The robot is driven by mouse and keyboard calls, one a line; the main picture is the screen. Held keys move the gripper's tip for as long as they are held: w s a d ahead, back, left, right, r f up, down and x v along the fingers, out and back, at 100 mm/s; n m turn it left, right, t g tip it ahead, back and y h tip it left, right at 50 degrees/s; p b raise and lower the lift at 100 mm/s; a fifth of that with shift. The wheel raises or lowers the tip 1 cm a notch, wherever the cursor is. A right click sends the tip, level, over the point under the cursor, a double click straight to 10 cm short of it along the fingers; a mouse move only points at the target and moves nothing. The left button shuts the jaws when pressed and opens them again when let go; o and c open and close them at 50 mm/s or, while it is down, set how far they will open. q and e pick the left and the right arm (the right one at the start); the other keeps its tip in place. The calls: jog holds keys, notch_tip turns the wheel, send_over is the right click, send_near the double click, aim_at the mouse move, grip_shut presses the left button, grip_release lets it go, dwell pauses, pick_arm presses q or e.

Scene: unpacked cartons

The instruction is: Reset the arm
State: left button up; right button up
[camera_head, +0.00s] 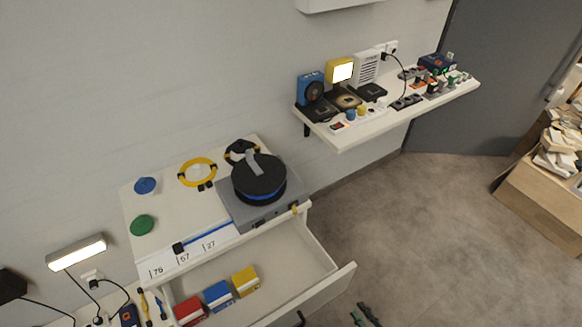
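The fingers of my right gripper (359,311) show at the bottom edge, right of the open drawer. They are dark, stand apart with a gap and hold nothing that I can see. The rest of my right arm is out of the picture. My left gripper is not in view.
A white cabinet (165,218) has its drawer (330,282) pulled out, with red (189,311), blue (218,296) and yellow (245,280) boxes inside. A grey device (230,208) with a black disc stands on top. A loaded shelf (345,137) and a carton (535,205) are at right.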

jog(key=s+d+f+m+g+h, duration=0.3)
jog(key=s+d+f+m+h, duration=0.15)
jog(key=s+f, duration=0.35)
jog(key=s+d+f+m+g+h, duration=0.3)
jog(key=s+d+f+m, duration=0.25)
jog(key=f, duration=0.45)
pick_arm(q)
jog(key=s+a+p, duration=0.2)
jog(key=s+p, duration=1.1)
jog(key=p, duration=0.5)
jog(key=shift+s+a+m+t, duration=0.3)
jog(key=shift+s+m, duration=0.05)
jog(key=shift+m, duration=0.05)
pick_arm(e)
jog(key=s+f+m+g, duration=0.3)
jog(key=s, duration=1.4)
jog(key=s+f+m+g, duration=0.2)
jog(key=s+f+g, duration=0.2)
jog(key=s, duration=1.3)
jog(key=shift+s+d+f+m+y, duration=0.15)
jog(key=shift+d+f+m+y, duration=0.05)
jog(key=shift+m+y, duration=0.2)
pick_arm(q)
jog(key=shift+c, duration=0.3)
